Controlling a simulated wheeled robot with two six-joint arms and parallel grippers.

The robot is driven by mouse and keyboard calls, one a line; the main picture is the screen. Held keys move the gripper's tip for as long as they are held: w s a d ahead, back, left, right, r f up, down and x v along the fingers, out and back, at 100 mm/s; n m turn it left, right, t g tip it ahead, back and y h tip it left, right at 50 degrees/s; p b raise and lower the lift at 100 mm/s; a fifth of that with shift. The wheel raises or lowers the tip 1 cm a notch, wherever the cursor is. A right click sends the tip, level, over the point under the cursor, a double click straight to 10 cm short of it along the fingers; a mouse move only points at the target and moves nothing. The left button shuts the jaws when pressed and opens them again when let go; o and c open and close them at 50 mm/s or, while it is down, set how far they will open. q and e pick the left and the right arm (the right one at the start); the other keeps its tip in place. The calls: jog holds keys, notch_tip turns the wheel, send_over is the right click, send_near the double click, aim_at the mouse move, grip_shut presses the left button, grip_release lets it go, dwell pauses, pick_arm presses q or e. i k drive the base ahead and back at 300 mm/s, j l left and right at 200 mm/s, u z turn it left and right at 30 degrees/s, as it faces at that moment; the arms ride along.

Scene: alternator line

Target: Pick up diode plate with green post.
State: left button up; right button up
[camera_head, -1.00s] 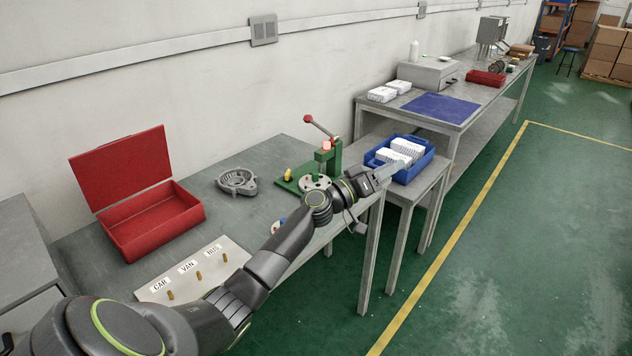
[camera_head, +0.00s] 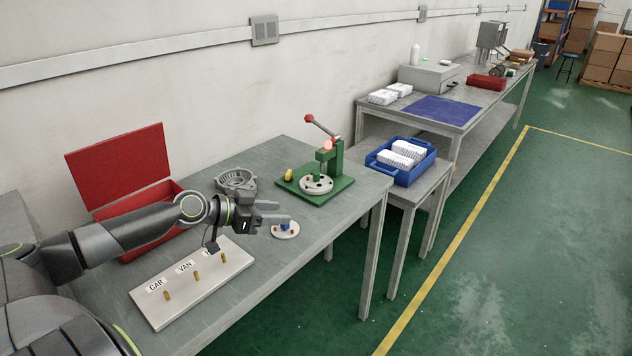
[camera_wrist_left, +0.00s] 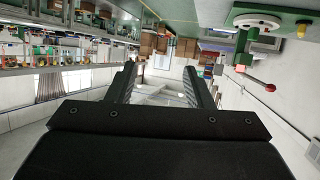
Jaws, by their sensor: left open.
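A small round pale plate (camera_head: 285,231) lies on the grey workbench near its front edge. A blue part and orange-brown bits show on it; I cannot make out a green post. Another round pale plate (camera_head: 316,185) sits on the base of the green hand press (camera_head: 327,165). My left gripper (camera_head: 283,212) is open and empty, just above and behind the small plate, with its fingers pointing right. In the left wrist view the open fingers (camera_wrist_left: 160,70) show nothing between them, and the press appears upside down at top right. My right gripper is not in view.
A label board (camera_head: 195,285) with pegs marked CAR and VAN lies in front of my left arm. An open red box (camera_head: 120,165) and a grey housing (camera_head: 236,180) stand behind. A blue bin (camera_head: 400,175) of white packs is on the right-hand table.

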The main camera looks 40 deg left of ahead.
aim_at(315, 180)
jog(key=i+j, duration=0.35)
jog(key=j, duration=0.15)
jog(key=i+j, duration=0.35)
jog(key=j, duration=0.15)
